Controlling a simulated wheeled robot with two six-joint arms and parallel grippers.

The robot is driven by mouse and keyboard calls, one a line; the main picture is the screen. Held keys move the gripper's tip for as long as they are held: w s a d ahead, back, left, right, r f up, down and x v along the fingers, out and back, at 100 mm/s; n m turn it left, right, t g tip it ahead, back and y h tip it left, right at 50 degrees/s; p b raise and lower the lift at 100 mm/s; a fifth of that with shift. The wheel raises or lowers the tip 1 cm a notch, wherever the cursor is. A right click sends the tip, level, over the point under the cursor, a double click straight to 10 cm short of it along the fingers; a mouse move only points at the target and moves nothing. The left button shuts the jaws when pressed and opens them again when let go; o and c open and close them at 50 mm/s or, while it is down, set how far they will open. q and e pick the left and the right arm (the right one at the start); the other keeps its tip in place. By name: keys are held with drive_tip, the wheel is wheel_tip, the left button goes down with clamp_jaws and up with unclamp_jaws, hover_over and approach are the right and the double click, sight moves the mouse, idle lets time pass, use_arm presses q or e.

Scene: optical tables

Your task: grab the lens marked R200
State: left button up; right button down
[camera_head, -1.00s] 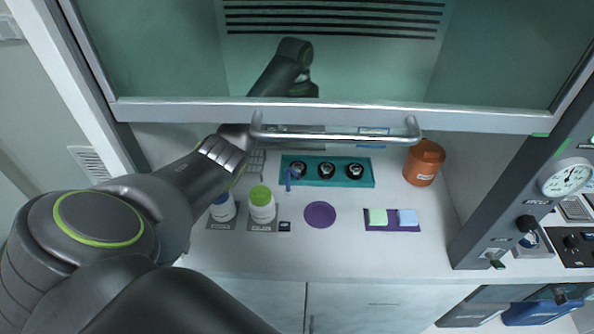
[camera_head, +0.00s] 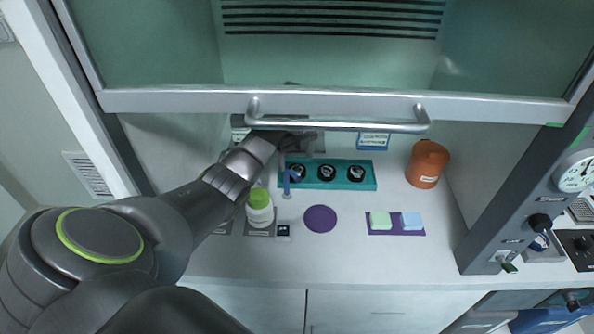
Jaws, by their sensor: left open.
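Three black round lenses stand in a row in a teal tray (camera_head: 362,184) under the raised sash: a left one (camera_head: 297,173), a middle one (camera_head: 327,173) and a right one (camera_head: 356,174). Each has a pale mark on top, too small to read, so I cannot tell which is R200. My left gripper (camera_head: 302,143) is open, just behind and above the left end of the tray, near the left lens. The sash handle partly covers it, and its fingertips are hard to make out. My right gripper is not in view.
The sash handle (camera_head: 340,126) crosses above the work area. A purple disc (camera_head: 320,218), a purple mat (camera_head: 395,231) with two small blocks and an orange jar (camera_head: 427,165) are nearby.

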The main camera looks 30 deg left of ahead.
sight(297, 169)
use_arm(q)
drive_tip(key=shift+w+d+f, duration=0.1)
drive_tip(key=shift+f, duration=1.65)
drive_tip(key=c, duration=1.1)
